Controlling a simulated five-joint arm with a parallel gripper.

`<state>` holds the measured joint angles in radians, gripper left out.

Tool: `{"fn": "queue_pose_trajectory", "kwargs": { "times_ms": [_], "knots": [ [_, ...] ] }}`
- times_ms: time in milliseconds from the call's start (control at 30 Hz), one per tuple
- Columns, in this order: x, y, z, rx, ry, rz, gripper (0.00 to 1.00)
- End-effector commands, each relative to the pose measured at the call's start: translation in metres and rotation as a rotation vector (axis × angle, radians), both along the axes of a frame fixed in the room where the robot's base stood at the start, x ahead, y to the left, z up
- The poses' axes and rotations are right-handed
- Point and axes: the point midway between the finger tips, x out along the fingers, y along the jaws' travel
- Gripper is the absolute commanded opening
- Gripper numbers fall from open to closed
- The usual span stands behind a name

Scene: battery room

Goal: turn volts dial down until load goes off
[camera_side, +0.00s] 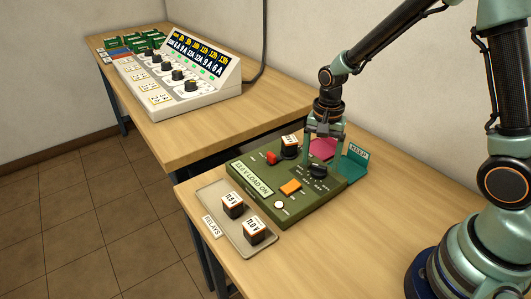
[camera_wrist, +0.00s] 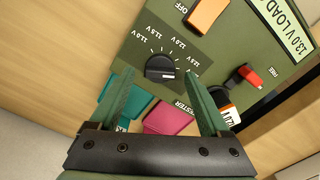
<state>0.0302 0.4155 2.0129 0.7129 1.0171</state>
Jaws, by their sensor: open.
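The green tester box (camera_side: 262,205) stands on the near table. Its display (camera_side: 253,178) reads 13.0 V LOAD ON; part of this display shows in the wrist view (camera_wrist: 285,25). The black volts dial (camera_side: 318,171) sits on the box top with a ring of voltage marks; it is clear in the wrist view (camera_wrist: 160,67), where its exact setting is hard to read. My gripper (camera_side: 326,140) is open and empty, just above and behind the dial. In the wrist view its fingertips (camera_wrist: 160,75) lie either side of the dial, seemingly apart from it.
An orange switch (camera_side: 290,187), a red lever (camera_side: 271,157) and a fitted relay (camera_side: 289,146) are on the box. A relay tray (camera_side: 207,195) holds two relays. A pink tray (camera_side: 322,148) and a teal tray (camera_side: 352,168) lie behind. A white charger (camera_side: 205,100) stands on the far bench.

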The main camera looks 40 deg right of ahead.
Motion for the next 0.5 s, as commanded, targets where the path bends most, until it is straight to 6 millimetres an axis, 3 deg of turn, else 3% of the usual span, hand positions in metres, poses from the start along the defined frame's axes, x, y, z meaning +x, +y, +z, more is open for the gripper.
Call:
{"fn": "queue_pose_trajectory", "kwargs": {
  "times_ms": [400, 500],
  "knots": [
    [-0.0003, 0.0001, -0.0083, 0.000, 0.000, 0.000, 0.81],
    [-0.0002, 0.0000, -0.0081, 0.000, 0.000, 0.000, 0.42]
  ]
}}
